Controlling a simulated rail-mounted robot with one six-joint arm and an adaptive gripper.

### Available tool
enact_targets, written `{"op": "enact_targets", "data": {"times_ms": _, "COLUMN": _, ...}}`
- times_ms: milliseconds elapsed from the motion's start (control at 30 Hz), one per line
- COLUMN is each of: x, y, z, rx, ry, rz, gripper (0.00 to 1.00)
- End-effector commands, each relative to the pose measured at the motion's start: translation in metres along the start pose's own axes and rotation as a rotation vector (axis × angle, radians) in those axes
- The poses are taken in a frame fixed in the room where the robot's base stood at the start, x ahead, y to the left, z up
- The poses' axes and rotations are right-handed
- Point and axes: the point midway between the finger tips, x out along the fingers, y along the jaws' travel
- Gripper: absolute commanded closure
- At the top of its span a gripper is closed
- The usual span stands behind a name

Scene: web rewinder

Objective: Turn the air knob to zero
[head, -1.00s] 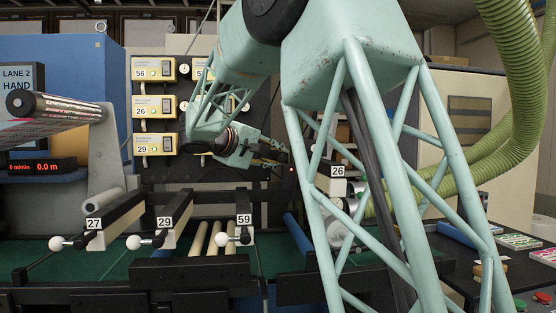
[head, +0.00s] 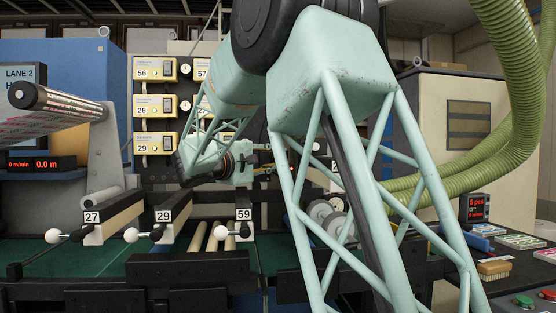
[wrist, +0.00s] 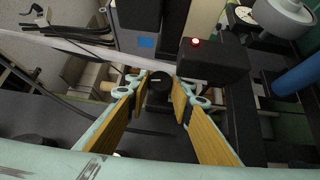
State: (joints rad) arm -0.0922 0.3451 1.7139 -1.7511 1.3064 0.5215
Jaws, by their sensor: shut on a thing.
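In the wrist view, a small round black knob (wrist: 159,88) with a pale pointer line on its face sits between the fingertips of my gripper (wrist: 160,95). The two fingers, with tan pads, are closed in on it from the left and right. In the head view, my gripper (head: 264,168) reaches to the right beside the dark machine frame, partly hidden behind my arm. The knob cannot be made out there.
A black box with a lit red lamp (wrist: 196,42) stands just right of the knob in the wrist view, with a white dial gauge (wrist: 244,15) beyond. In the head view, numbered yellow boxes (head: 154,106) hang at left. Levers with white ball ends (head: 131,235) stand below.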

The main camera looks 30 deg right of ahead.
Motion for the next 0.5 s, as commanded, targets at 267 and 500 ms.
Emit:
{"op": "enact_targets", "data": {"times_ms": 267, "x": 0.0001, "y": 0.0003, "z": 0.0002, "rx": 0.000, "ry": 0.000, "rz": 0.001, "gripper": 0.89}}
{"op": "enact_targets", "data": {"times_ms": 500, "x": 0.0000, "y": 0.0002, "z": 0.0000, "rx": 0.000, "ry": 0.000, "rz": 0.000, "gripper": 0.65}}
